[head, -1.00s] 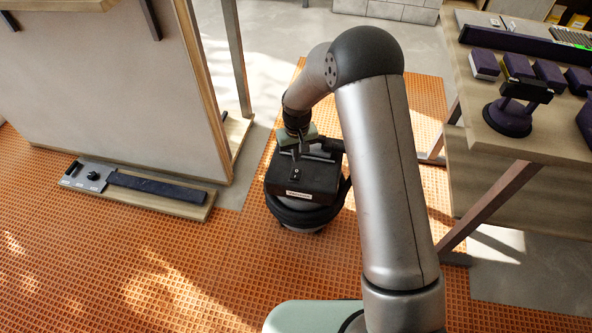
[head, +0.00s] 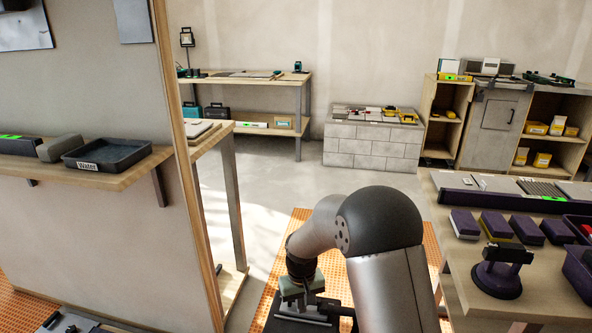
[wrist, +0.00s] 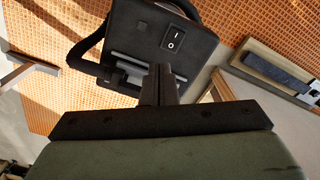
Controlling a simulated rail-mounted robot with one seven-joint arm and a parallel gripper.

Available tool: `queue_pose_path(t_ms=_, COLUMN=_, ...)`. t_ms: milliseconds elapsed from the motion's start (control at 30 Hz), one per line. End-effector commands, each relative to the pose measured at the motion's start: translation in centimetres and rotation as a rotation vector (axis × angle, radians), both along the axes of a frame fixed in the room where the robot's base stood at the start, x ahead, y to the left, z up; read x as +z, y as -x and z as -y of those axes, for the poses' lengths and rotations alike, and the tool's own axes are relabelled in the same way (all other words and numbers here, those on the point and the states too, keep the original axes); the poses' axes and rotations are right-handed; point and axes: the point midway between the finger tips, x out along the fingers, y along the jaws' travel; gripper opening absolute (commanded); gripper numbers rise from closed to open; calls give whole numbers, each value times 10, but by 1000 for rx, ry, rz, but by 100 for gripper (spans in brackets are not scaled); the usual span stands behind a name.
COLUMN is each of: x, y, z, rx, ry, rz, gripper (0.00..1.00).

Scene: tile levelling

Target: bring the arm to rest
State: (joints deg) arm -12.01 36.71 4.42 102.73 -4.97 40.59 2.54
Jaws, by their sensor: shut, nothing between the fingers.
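My gripper (wrist: 161,85) is shut and empty. In the wrist view its dark fingers stand together in front of a black box with a power switch (wrist: 172,38). The gap between the fingertips and the box cannot be judged. In the head view my arm is bent with the elbow up, and the gripper points down low in the picture; the fingertips are hard to make out there. The top of the black box (head: 304,324) shows at the bottom edge below it.
A workbench (head: 527,270) with purple-black blocks and a suction cup (head: 497,272) stands at the right. A partition with a shelf and a water tray (head: 108,155) is at the left. A tiled block (head: 372,148) stands at the back. Open floor (head: 280,175) lies between.

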Motion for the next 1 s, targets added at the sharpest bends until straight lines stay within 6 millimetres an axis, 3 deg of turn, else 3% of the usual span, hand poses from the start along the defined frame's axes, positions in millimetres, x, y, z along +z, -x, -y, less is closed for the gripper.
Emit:
queue_pose_path(t_ms=33, x=57, y=11, z=12, rx=-17, ry=2, rz=12, gripper=0)
queue_pose_path(t_ms=100, x=107, y=31, z=28, rx=-40, ry=5, rz=14, gripper=0)
queue_pose_path(t_ms=267, x=212, y=89, z=63, rx=-97, ry=9, rz=18, gripper=0)
queue_pose_path(t_ms=400, x=296, y=152, z=91, rx=-153, ry=6, rz=22, gripper=0)
queue_pose_path(t_ms=500, x=344, y=199, z=107, rx=-194, ry=-3, rz=24, gripper=0)
queue_pose_path(t_ms=600, x=373, y=238, z=117, rx=-226, ry=-12, rz=24, gripper=0)
queue_pose_path(t_ms=700, x=387, y=266, z=122, rx=-248, ry=-20, rz=23, gripper=0)
queue_pose_path(t_ms=833, x=392, y=282, z=125, rx=-260, ry=-26, rz=21, gripper=0)
queue_pose_path(t_ms=1000, x=392, y=284, z=125, rx=-261, ry=-26, rz=21, gripper=0)
